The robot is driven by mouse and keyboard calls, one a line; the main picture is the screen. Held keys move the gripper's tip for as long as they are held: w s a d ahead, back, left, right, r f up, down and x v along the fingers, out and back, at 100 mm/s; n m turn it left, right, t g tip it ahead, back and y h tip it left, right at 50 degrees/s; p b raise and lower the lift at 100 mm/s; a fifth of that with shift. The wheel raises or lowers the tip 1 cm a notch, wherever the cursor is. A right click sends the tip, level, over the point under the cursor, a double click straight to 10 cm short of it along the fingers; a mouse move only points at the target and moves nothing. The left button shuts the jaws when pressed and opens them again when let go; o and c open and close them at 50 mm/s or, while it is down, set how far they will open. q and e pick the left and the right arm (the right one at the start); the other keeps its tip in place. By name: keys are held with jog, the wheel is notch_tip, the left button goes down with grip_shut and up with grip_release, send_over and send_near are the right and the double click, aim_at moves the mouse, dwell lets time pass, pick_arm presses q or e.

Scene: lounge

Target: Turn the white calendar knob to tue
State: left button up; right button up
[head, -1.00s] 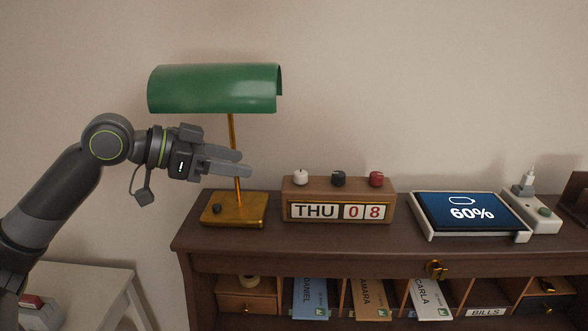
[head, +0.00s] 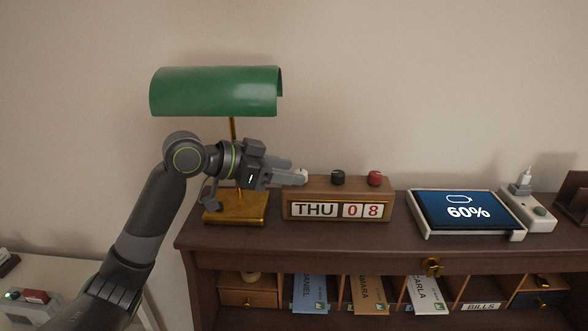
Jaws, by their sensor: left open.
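The wooden calendar block (head: 338,187) stands on the desk and reads THU 0 8. Its white knob (head: 302,174) is at the left of the top and is partly hidden by my left gripper. A black knob (head: 338,177) and a red knob (head: 375,178) sit to its right. My left gripper (head: 298,172) is open, with its fingertips at the white knob, one finger in front of it. I cannot tell whether they touch it. My right gripper is not in view.
A green-shaded brass lamp (head: 215,92) stands just behind my left arm. A tablet on a white stand (head: 453,212) and a white power strip (head: 528,212) are to the right. The dark desk (head: 290,243) has letter slots below. The air above the calendar is clear.

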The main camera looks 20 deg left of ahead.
pick_arm(q)
jog(key=shift+x, duration=1.1)
jog(key=c, duration=1)
